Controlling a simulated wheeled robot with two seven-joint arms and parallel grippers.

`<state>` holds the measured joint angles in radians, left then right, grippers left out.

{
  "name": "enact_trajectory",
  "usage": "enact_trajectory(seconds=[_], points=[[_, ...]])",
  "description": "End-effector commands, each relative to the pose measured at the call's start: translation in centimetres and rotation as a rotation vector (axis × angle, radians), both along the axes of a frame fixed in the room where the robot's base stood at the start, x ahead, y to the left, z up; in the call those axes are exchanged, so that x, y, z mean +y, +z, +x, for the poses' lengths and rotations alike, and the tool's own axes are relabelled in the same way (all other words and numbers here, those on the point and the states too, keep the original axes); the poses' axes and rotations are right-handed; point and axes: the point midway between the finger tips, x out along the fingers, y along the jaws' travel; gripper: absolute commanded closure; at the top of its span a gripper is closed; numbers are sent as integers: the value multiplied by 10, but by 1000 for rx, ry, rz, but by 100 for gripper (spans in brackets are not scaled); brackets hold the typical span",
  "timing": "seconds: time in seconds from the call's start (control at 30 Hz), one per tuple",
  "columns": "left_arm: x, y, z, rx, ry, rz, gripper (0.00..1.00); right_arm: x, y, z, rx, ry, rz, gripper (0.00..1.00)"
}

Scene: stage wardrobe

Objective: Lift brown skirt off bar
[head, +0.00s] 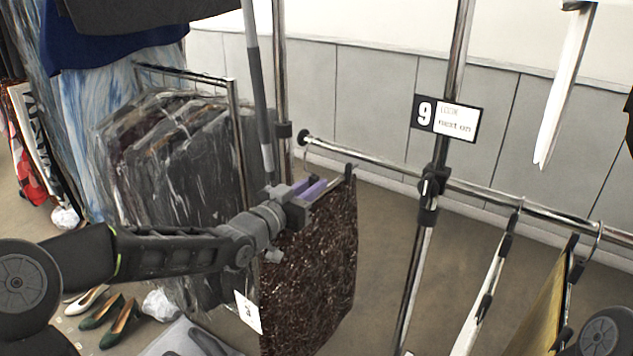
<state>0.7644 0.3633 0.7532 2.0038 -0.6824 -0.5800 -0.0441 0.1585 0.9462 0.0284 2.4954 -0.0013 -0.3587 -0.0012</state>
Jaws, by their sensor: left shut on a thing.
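The brown skirt (322,265), dark and glittery, hangs from a clip hanger (330,176) just below the left end of the chrome bar (380,162). The hanger's thin hook rises to the bar near its black end cap; I cannot tell whether it still bears on the bar. My left gripper (310,191), with purple fingers, is shut at the top of the skirt by the hanger. The exact grip point is partly hidden by the gripper. A white tag (248,312) shows at the skirt's lower left. My right gripper is not in view.
A chrome upright (415,270) with a "9" sign (447,118) stands right of the skirt. More garments (540,310) hang on the bar at right. Plastic-covered clothes (175,165) hang on a rack at left. Shoes (120,320) stand on the floor at lower left.

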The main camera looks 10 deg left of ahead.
Motion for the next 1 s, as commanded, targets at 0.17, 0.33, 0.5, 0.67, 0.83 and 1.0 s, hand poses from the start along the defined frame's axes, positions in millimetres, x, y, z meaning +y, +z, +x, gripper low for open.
enact_trajectory(seconds=[0.17, 0.33, 0.5, 0.67, 0.83, 1.0], points=[[2, 2, -5, -4, -1, -1, 100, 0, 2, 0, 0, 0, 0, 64], [2, 1, -6, -4, -1, -1, 100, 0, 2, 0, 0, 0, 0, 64], [1, 1, -6, -3, -1, -1, 100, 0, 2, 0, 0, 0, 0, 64], [-3, -14, -9, 0, 9, -3, 100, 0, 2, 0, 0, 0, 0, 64], [-8, -54, -20, 5, 71, -4, 100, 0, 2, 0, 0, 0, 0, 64], [-1, -108, -39, 7, 203, -2, 100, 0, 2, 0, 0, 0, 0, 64]])
